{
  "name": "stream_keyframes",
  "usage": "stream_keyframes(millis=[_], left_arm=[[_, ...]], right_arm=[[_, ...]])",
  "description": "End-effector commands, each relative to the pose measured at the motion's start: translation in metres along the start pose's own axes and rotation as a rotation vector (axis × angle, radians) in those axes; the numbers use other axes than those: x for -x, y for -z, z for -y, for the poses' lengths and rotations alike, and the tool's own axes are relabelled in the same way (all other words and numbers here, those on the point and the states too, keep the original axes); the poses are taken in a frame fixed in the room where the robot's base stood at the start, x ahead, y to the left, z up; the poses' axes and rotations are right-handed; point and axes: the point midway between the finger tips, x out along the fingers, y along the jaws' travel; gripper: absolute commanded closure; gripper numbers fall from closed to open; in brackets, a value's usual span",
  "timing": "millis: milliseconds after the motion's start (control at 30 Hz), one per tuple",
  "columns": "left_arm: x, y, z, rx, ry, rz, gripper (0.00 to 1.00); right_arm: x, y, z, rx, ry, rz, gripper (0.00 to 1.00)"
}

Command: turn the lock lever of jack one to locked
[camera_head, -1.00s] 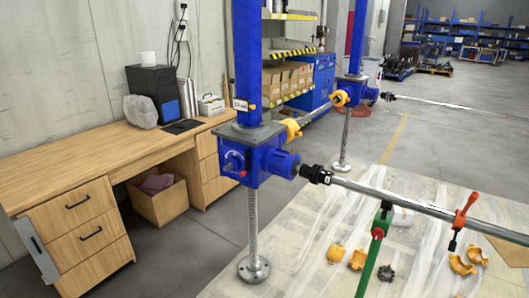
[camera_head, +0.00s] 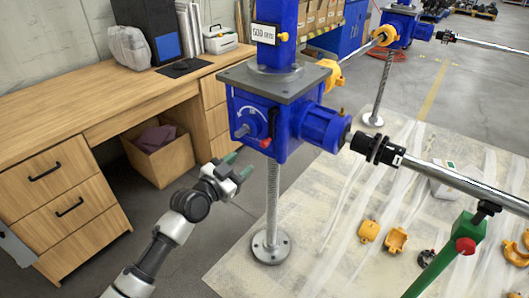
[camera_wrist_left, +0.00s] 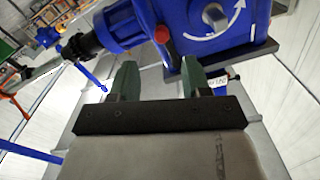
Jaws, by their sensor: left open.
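Jack one appears to be the near blue screw jack (camera_head: 262,118), standing on a threaded spindle (camera_head: 272,200) with a round foot. Its face carries a silver stub shaft with a white curved arrow and a small lock lever with a red end (camera_head: 265,142). In the left wrist view the red lever end (camera_wrist_left: 162,33) shows above the gap between my fingers. My left gripper (camera_head: 238,165) is open, just below and in front of the jack's face, apart from the lever. Its two green fingers (camera_wrist_left: 155,80) hold nothing. My right gripper is not in view.
A wooden desk (camera_head: 100,95) stands at the left, with an open box (camera_head: 160,150) beneath it. A silver shaft (camera_head: 460,182) runs right from the jack's coupling (camera_head: 378,148). A green stand (camera_head: 440,258) supports it. Yellow parts (camera_head: 396,240) lie on the floor sheet.

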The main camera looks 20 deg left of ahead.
Motion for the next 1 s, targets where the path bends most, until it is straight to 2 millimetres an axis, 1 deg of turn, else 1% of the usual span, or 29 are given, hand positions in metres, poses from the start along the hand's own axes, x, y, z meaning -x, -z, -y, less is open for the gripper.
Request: stream_keyframes(millis=[67, 167, 333, 500, 600, 700, 800, 1000], left_arm=[[-0.005, 0.007, 0.001, -0.004, -0.002, -0.016, 0.52], [-0.018, 0.008, 0.001, -0.003, -0.001, -0.017, 0.52], [-0.051, 0.008, 0.001, -0.002, -0.001, -0.015, 0.52], [-0.081, 0.007, 0.000, -0.002, -0.002, -0.014, 0.52], [-0.094, 0.007, 0.001, -0.002, -0.001, -0.013, 0.52], [-0.102, 0.007, 0.000, -0.002, -0.001, -0.013, 0.52], [-0.106, 0.007, 0.000, -0.003, -0.001, -0.012, 0.52], [-0.107, 0.007, 0.000, -0.003, -0.002, -0.012, 0.52]], right_arm=[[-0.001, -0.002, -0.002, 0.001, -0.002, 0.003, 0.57], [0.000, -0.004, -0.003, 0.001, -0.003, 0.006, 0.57], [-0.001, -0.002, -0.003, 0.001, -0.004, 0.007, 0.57], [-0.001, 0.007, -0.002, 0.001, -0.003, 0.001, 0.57], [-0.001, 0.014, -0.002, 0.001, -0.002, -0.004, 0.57], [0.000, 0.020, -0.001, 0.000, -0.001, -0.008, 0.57], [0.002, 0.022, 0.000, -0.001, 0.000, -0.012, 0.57], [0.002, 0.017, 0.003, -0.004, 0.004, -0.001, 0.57]])
